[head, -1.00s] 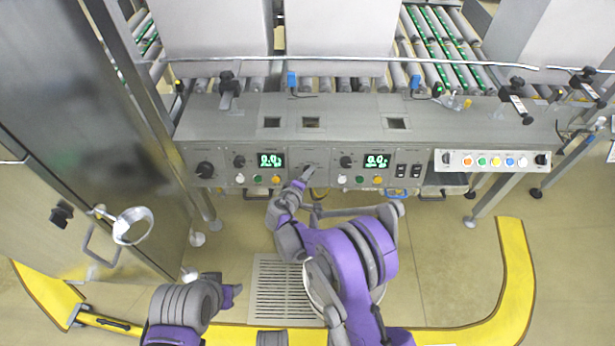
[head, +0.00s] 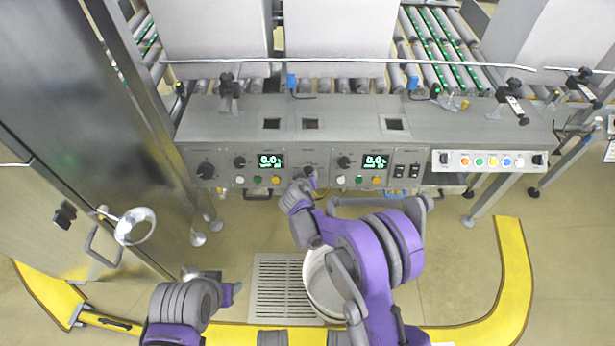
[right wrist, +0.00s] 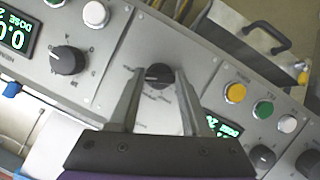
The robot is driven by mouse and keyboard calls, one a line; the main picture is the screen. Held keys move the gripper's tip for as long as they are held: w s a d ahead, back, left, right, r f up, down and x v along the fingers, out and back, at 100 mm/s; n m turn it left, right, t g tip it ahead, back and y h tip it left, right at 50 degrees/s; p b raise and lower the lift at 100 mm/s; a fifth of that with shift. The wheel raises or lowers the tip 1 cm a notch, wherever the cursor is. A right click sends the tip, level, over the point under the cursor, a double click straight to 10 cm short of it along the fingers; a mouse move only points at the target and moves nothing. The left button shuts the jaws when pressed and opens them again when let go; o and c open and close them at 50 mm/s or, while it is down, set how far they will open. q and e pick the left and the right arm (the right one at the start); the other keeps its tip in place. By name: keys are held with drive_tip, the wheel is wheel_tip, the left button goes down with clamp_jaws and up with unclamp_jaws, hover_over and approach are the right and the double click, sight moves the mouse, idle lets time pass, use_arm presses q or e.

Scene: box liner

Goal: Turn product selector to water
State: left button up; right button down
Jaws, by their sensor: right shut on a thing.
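The product selector is a small black knob (right wrist: 158,76) in the middle of the grey control panel, seen in the right wrist view with printed labels around it too small to read. My right gripper (right wrist: 157,92) has its two fingers on either side of this knob and is shut on it. In the head view my right gripper (head: 308,177) is at the panel between the two green displays and partly hides the knob. I cannot tell which label the knob points to. My left gripper (head: 232,293) hangs low at the left, away from the panel; its fingers are not clear.
Other black knobs (head: 205,170), coloured buttons (head: 257,180) and two green displays (head: 270,160) sit close on both sides. A row of coloured buttons (head: 490,161) is further right. A steel cabinet with a handwheel (head: 135,226) stands at the left.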

drive_tip(key=shift+m+y, duration=0.3)
drive_tip(key=shift+m, duration=0.2)
drive_tip(key=shift+c, duration=1.8)
unclamp_jaws()
drive_tip(key=p+v, duration=0.2)
drive_tip(key=v, duration=0.8)
drive_tip(key=shift+s+r, duration=0.25)
drive_tip(key=shift+s, duration=0.05)
